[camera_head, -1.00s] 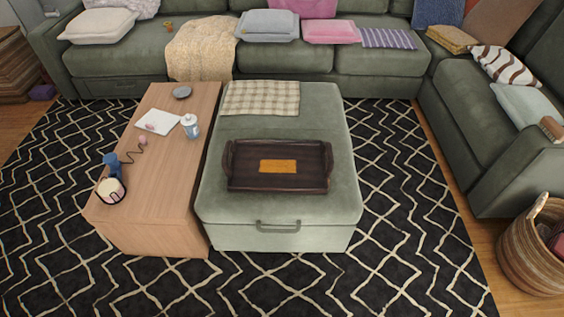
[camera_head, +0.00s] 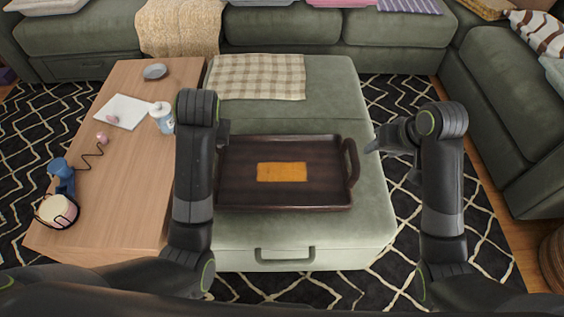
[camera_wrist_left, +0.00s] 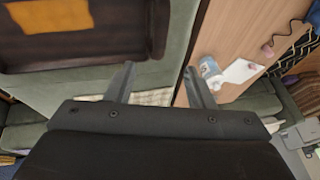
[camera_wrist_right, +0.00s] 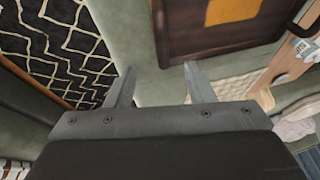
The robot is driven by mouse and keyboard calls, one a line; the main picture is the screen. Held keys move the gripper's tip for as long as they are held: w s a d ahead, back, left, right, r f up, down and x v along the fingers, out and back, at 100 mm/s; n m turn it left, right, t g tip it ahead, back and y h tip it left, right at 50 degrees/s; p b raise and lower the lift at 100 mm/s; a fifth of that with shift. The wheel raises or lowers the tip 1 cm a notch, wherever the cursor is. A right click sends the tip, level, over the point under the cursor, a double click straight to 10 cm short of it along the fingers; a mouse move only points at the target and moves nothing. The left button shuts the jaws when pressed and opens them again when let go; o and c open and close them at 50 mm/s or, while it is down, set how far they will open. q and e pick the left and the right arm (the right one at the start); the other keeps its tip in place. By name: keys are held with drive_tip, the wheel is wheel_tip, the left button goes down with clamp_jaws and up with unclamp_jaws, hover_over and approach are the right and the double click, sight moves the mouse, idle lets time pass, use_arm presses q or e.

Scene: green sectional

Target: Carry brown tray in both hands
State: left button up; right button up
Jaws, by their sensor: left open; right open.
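The dark brown tray (camera_head: 325,185) lies flat on the green ottoman (camera_head: 330,235), with an orange-yellow rectangle in its middle. Its right handle (camera_head: 351,161) stands up at the right end; its left end is partly hidden behind my left arm. My left gripper (camera_head: 224,132), mostly hidden by its arm, is at the tray's left end; in the left wrist view its open, empty jaws (camera_wrist_left: 158,70) are beside the tray (camera_wrist_left: 115,52). My right gripper (camera_head: 374,147) is just right of the right handle, apart from it. In the right wrist view its open, empty jaws (camera_wrist_right: 160,68) are near the tray (camera_wrist_right: 180,45).
A wooden table (camera_head: 125,180) adjoins the ottoman's left side, holding a white-blue bottle (camera_head: 162,117), a paper, a grey dish and other small items. A checked cloth (camera_head: 257,76) covers the ottoman's back left. Green sofas (camera_head: 320,30) stand behind and right. Patterned rug lies right of the ottoman.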

sight(352, 164)
use_arm(q)
drive_tip(key=shift+s+r, duration=0.1)
drive_tip(key=shift+r, duration=0.3)
use_arm(e)
drive_tip(key=shift+s+r, duration=0.15)
drive_tip(key=shift+r, duration=0.2)
use_arm(q)
drive_tip(key=shift+f, duration=0.15)
use_arm(e)
drive_tip(key=shift+f, duration=0.1)
use_arm(q)
drive_tip(key=x, duration=1.7)
drive_tip(key=shift+f, duration=0.1)
use_arm(e)
drive_tip(key=x, duration=1.7)
drive_tip(key=shift+a+f, duration=0.1)
drive_tip(key=shift+a, duration=0.1)
use_arm(q)
drive_tip(key=shift+c, duration=0.3)
use_arm(e)
drive_tip(key=shift+c, duration=0.3)
use_arm(q)
clamp_jaws()
use_arm(e)
clamp_jaws()
